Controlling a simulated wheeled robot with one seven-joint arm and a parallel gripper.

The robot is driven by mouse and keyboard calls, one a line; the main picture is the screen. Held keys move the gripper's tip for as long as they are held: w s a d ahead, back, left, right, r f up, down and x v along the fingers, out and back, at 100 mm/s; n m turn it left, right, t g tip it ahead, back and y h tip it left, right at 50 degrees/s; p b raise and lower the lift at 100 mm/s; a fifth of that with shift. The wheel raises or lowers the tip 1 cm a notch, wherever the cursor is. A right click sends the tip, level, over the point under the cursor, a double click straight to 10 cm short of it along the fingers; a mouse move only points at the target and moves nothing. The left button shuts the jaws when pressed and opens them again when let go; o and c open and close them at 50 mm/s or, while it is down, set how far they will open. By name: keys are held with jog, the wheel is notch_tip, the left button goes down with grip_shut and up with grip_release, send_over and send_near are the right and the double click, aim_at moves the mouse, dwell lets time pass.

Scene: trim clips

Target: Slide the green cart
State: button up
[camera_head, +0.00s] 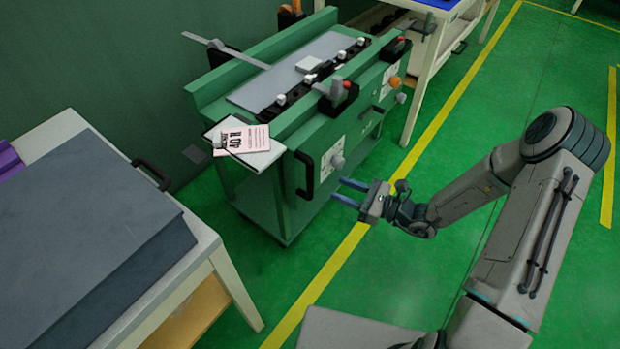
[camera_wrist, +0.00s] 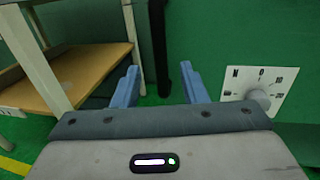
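The green cart (camera_head: 268,207) stands at the upper middle of the head view, with a black vertical handle (camera_head: 304,176) at its near corner. My gripper (camera_head: 340,191) is open and empty, to the right of the handle, its blue fingers pointing left toward the cart. In the wrist view the black handle (camera_wrist: 159,50) shows upright in the gap between the two fingers (camera_wrist: 158,84). It appears beyond the fingertips; contact is not visible. A white dial plate (camera_wrist: 240,84) on the cart's face is at the right of the wrist view.
A white-framed table (camera_head: 232,287) with a dark grey slab (camera_head: 80,220) stands at left. Another white-framed table (camera_head: 428,75) stands behind the cart. A card (camera_head: 245,137) lies on the cart's side shelf. Green floor with a yellow line (camera_head: 330,268) is clear on the right.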

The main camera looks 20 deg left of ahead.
aim_at(310, 178)
jog(key=a, duration=0.3)
jog(key=w+a, duration=0.1)
jog(key=a, duration=0.2)
jog(key=w+a+b, duration=0.1)
jog(key=a, duration=0.3)
grip_shut()
